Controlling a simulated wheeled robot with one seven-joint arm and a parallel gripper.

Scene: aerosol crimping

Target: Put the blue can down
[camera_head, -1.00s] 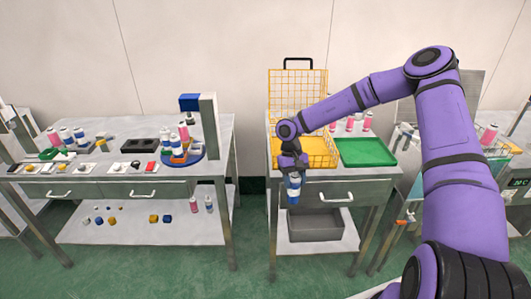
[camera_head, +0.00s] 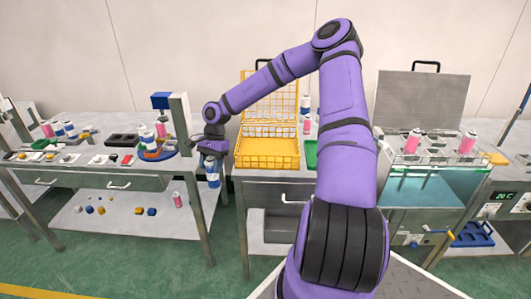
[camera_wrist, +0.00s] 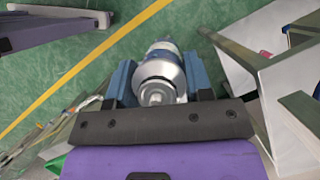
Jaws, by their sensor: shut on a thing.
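My gripper (camera_head: 211,152) is shut on the blue can (camera_head: 211,174), a blue and white aerosol can. In the head view the can hangs upright below my gripper, in front of the gap between the left table and the middle table. In the wrist view the can (camera_wrist: 160,72) sits between the two blue fingers, with its silvery top toward the camera. Green floor shows beyond it, and I see no surface touching its base. Its far end is partly hidden.
The left table (camera_head: 105,181) holds a blue-topped crimping press (camera_head: 178,120), several cans and small trays. A yellow wire basket (camera_head: 268,150) with its lid raised stands on the middle table. A glass-sided water bath (camera_head: 425,185) with pink cans stands at right.

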